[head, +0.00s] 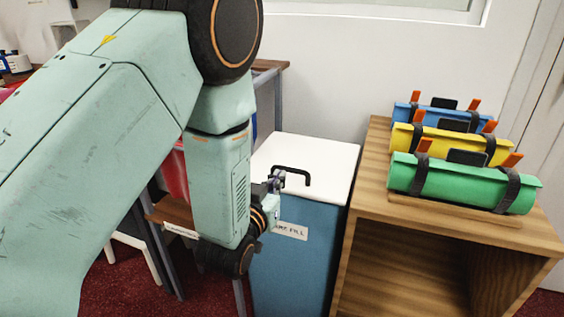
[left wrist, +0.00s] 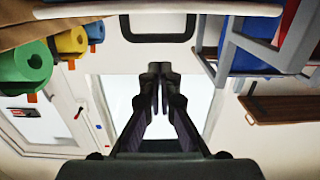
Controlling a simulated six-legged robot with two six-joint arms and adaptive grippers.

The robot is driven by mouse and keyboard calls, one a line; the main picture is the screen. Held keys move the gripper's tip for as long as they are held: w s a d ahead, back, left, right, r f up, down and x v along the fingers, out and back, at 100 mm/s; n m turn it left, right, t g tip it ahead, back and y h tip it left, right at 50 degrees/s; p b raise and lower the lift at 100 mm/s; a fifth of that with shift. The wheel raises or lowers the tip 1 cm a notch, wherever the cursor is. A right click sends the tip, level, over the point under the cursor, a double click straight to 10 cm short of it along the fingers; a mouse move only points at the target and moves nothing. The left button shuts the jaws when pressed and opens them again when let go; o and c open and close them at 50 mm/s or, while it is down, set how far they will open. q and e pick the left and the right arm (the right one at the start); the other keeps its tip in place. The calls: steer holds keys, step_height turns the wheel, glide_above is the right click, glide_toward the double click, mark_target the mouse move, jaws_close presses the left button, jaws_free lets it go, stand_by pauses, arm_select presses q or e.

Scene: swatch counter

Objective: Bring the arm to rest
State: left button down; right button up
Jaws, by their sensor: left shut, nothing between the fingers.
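My left arm (head: 110,120) fills the left of the head view, bent at a joint high up with its forearm hanging down. My left gripper (head: 277,179) is small there, in front of the blue bin near its black lid handle. In the left wrist view the left gripper (left wrist: 154,72) points away from the camera with its two fingers together. It is shut and holds nothing. My right gripper is in neither view.
A blue bin (head: 312,245) with a white lid (head: 325,160) and black handle (head: 294,174) stands beside the gripper. Right of it, a wooden cabinet (head: 376,150) carries green (head: 455,185), yellow (head: 450,145) and blue (head: 440,115) rolls. A table stands behind my arm.

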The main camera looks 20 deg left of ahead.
arm_select(q)
steer(key=s+f, duration=0.2)
steer(key=s, duration=0.1)
steer(key=shift+s, duration=0.25)
steer(key=s+a+f+g+p, duration=0.1)
steer(key=s+f+g, duration=0.8)
steer(key=f, duration=0.5)
steer(key=s+f+g+p, duration=0.2)
steer(key=s+f+g, duration=0.1)
steer(key=s, duration=0.9)
steer(key=s+a+f+g+p, duration=0.1)
steer(key=s+g, duration=0.4)
steer(key=s, duration=0.8)
step_height(320, 180, down, 2)
steer(key=shift+s+f+p, duration=0.15)
steer(key=shift+f+p, duration=0.05)
steer(key=shift+p, duration=0.35)
